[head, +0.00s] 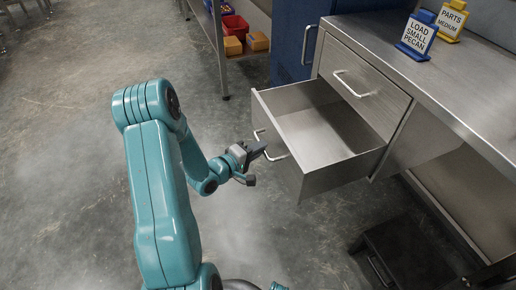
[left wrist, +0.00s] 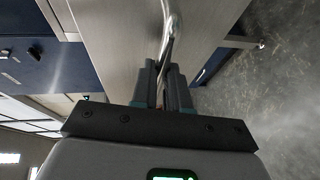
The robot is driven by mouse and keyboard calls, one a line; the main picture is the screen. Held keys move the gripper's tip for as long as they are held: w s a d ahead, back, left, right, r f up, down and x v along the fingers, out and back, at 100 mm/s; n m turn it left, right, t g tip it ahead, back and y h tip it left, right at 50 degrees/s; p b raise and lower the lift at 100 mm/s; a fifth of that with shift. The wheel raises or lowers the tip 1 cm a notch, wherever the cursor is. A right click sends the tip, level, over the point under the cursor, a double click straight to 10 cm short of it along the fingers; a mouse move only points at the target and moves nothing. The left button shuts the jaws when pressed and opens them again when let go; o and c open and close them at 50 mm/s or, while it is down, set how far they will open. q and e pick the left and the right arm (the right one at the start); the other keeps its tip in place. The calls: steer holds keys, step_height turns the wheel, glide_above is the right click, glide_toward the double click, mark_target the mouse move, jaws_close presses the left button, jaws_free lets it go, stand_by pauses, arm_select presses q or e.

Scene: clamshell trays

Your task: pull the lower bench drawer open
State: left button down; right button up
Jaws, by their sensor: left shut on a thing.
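The lower bench drawer (head: 322,133) is pulled out from the steel bench, and its inside looks empty. Its bar handle (head: 272,150) is on the front panel. My left gripper (head: 256,160) is at that handle, shut on it. In the left wrist view the fingers (left wrist: 165,90) close around the handle bar (left wrist: 172,28), with the drawer front (left wrist: 115,30) just behind. The fingers hide part of the handle. My right gripper is not in view.
The upper drawer (head: 362,80) is shut. Two signs, blue (head: 417,36) and yellow (head: 451,20), stand on the bench top (head: 445,85). A blue cabinet (head: 291,42) stands behind. A shelf with bins (head: 235,28) is further back. The floor to the left is clear.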

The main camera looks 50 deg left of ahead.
arm_select(q)
steer(key=c, duration=1.1)
jaws_free()
steer(key=p+v, duration=0.3)
steer(key=v, duration=1.3)
steer(key=shift+s+p, duration=0.15)
steer(key=shift+p, duration=0.15)
